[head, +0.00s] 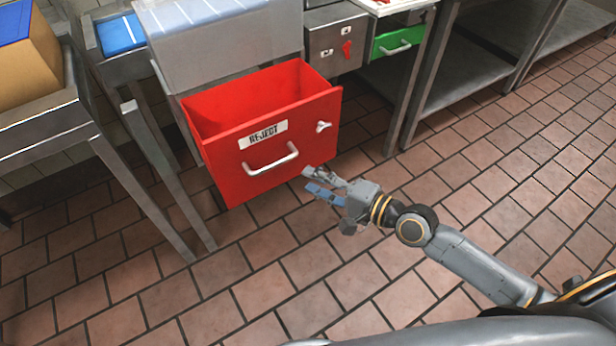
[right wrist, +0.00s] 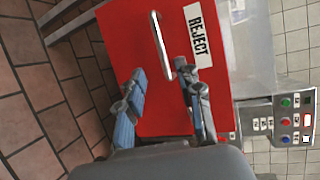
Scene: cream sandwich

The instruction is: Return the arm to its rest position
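My right gripper (head: 322,186) is in front of the lower right part of a red drawer front (head: 225,165), a little below and right of its handle (head: 272,162). Its blue-padded fingers are spread apart with nothing between them. In the right wrist view the open fingers (right wrist: 160,108) point at the red drawer front (right wrist: 118,30), with the metal handle (right wrist: 158,45) just beyond them and apart from them. The drawer is pulled out and carries a REJECT label (head: 263,135). My right arm comes in from the lower right. My left gripper is not in view.
A grey cabinet (head: 225,45) holds the drawer. A green drawer (head: 398,42) and a metal table (head: 470,75) stand at the right. Another metal table (head: 45,140) stands at the left. A button panel (right wrist: 288,125) shows in the wrist view. The tiled floor (head: 480,175) is clear at the right.

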